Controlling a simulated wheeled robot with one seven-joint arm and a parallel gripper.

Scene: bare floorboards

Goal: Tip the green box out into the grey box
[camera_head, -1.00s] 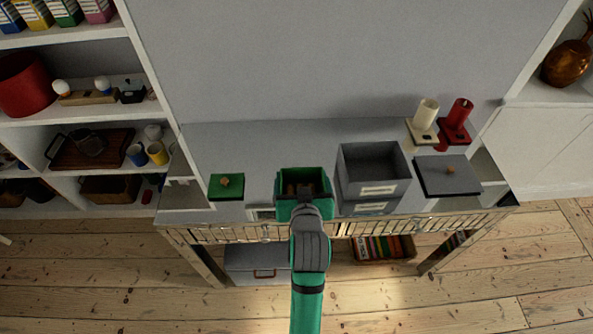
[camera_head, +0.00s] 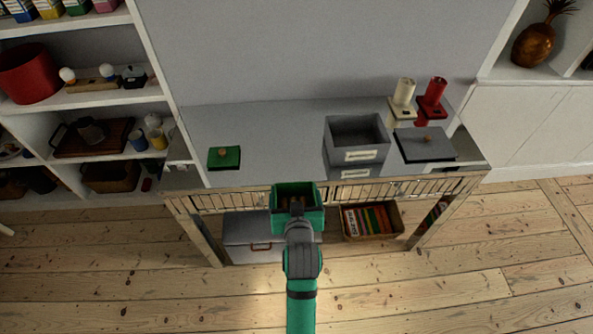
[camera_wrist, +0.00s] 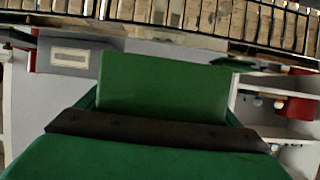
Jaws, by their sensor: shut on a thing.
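The green box (camera_head: 297,188) is an open-topped box held in front of the table's front edge, with brownish contents partly visible inside. My gripper (camera_head: 296,210) is shut on its near wall. In the wrist view the green box (camera_wrist: 165,85) fills the middle, and the dark gripper finger bar (camera_wrist: 155,130) lies across its wall. The grey box (camera_head: 357,124) stands open on the table, back and right of the green box, with a pale label on its front. It also shows in the wrist view (camera_wrist: 68,57) at upper left. Its floor is shadowed.
A green lid (camera_head: 224,160) lies on the table at left. A grey lid (camera_head: 424,146) lies right of the grey box. The table (camera_head: 270,135) is clear between green lid and grey box.

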